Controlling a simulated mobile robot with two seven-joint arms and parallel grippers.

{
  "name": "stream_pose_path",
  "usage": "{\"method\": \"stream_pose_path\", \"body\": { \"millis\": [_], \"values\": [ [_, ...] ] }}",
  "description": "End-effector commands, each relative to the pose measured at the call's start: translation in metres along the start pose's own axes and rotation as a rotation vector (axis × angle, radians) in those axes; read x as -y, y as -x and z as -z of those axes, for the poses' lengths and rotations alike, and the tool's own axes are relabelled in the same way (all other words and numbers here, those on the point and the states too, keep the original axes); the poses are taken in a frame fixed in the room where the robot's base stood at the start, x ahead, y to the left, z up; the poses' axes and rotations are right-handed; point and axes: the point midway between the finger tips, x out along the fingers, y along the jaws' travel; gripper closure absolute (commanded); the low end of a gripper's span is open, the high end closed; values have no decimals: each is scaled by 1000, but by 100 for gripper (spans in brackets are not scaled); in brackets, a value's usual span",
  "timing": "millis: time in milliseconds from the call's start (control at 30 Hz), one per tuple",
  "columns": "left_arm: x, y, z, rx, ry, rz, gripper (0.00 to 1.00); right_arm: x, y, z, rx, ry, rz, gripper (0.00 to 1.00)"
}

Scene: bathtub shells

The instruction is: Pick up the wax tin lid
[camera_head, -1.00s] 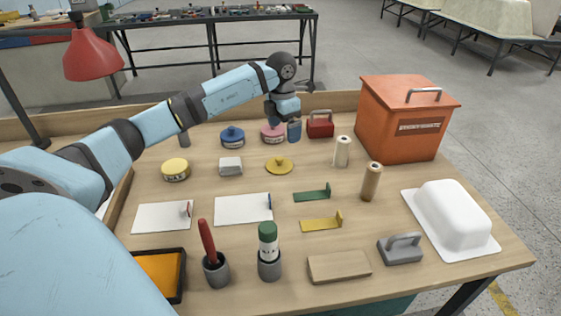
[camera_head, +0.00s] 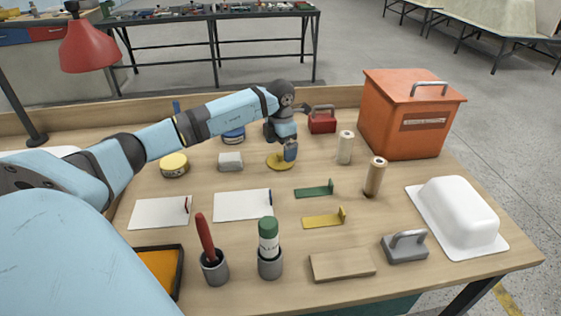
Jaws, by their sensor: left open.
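A flat yellow round lid (camera_head: 273,163), which looks like the wax tin lid, lies on the workbench near its middle. My left gripper (camera_head: 290,155) is open and low over the lid's right side, hiding its knob. I cannot tell whether the fingers touch it. A yellow round tin (camera_head: 174,164) stands to the left. A blue tin (camera_head: 233,137) is partly hidden behind my left arm. A pink tin behind my left gripper is now hidden. My right gripper is not in view.
A grey block (camera_head: 230,161) lies left of the lid, a cream roll (camera_head: 345,147) stands to its right. A red box with a handle (camera_head: 322,121) and a large orange bin (camera_head: 405,115) stand behind. White cards (camera_head: 160,212) and green and yellow brackets (camera_head: 323,220) lie in front.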

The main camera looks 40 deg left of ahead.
Motion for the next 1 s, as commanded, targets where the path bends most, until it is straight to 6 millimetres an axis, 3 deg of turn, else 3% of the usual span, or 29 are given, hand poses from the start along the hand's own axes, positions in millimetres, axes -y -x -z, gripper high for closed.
{"method": "stream_pose_path", "body": {
  "millis": [100, 200, 433, 600, 1000],
  "values": [
    [2, -23, 1, -3, -1, 2, 0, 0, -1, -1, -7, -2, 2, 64],
    [1, -33, 1, -1, -1, 2, 0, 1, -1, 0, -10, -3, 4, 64],
    [1, -34, 1, 0, -1, 0, 0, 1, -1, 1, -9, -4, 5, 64],
    [1, -34, 1, 0, -1, 0, 35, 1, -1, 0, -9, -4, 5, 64],
    [1, -27, 0, 1, -1, 0, 35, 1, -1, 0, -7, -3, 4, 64]
  ]
}}
